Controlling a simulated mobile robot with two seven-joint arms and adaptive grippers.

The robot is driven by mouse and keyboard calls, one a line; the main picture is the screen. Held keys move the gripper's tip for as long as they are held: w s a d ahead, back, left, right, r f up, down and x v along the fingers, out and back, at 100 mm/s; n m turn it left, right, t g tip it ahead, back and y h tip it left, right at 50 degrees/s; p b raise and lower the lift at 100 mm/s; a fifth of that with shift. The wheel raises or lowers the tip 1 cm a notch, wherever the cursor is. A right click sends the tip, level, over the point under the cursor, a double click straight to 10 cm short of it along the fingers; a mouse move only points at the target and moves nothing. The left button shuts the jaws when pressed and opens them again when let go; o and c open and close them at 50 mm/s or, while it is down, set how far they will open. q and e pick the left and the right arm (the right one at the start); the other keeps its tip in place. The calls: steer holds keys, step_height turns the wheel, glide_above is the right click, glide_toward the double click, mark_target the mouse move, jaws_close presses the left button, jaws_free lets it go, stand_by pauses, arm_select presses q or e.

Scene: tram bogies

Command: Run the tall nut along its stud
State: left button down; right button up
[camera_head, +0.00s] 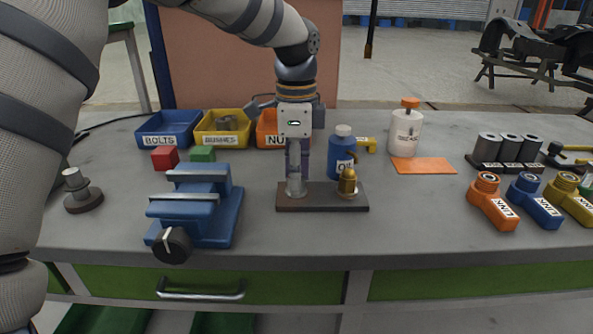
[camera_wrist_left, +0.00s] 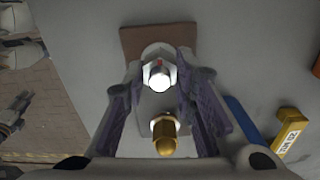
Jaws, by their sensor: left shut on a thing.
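My left gripper (camera_head: 296,173) points straight down over a dark plate (camera_head: 322,196) on the bench. Its fingers are shut on a tall silver nut (camera_head: 295,187) standing upright at the plate's left side. In the left wrist view the bright round end of the silver nut (camera_wrist_left: 159,76) shows between the fingertips of my left gripper (camera_wrist_left: 162,80). The stud inside the nut cannot be made out clearly. A brass domed piece (camera_head: 347,182) stands on the plate's right side, apart from the fingers. It also shows in the left wrist view (camera_wrist_left: 165,138). My right gripper is not in view.
A blue vise (camera_head: 196,212) stands left of the plate. A blue oil bottle (camera_head: 341,152) stands close behind the brass piece. Labelled bins (camera_head: 170,130) line the back. Link parts (camera_head: 493,203) stand at the right. The bench in front of the plate is clear.

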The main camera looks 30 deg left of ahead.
arm_select(q)
steer(key=shift+w+r, duration=0.1)
steer(key=shift+r, duration=0.25)
steer(key=c, duration=1.4)
jaws_free()
steer(key=shift+o, duration=0.4)
steer(key=shift+f, duration=0.2)
step_height(320, 180, up, 12)
